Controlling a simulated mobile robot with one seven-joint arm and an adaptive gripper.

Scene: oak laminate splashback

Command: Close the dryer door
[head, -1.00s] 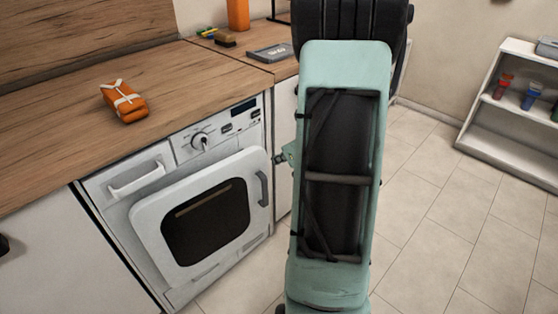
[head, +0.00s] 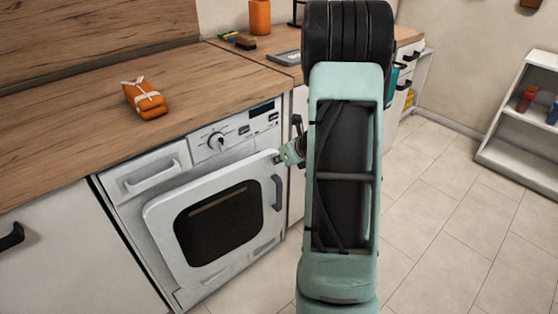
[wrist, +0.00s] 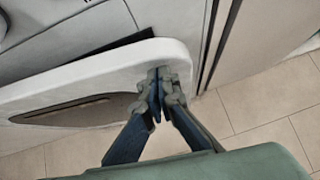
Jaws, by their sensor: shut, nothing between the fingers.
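The dryer (head: 140,178) is a white front-loader under the wooden counter. Its white door (head: 218,222), with a dark window and a grey handle (head: 277,193) at the right, stands slightly ajar, with its right side out from the dryer's front. My gripper (head: 288,156) is at the door's upper right corner, partly hidden by my arm. In the wrist view, the shut, empty fingers (wrist: 160,88) are at the door's outer corner (wrist: 110,78), and a dark gap shows behind the door edge. I cannot tell whether they touch the door.
An orange strapped pouch (head: 146,99) lies on the counter (head: 60,130). An orange canister (head: 260,16), brushes (head: 243,41) and a grey flat item (head: 284,57) are farther back. A white shelf (head: 515,150) stands at the right. The tiled floor (head: 430,215) between is clear.

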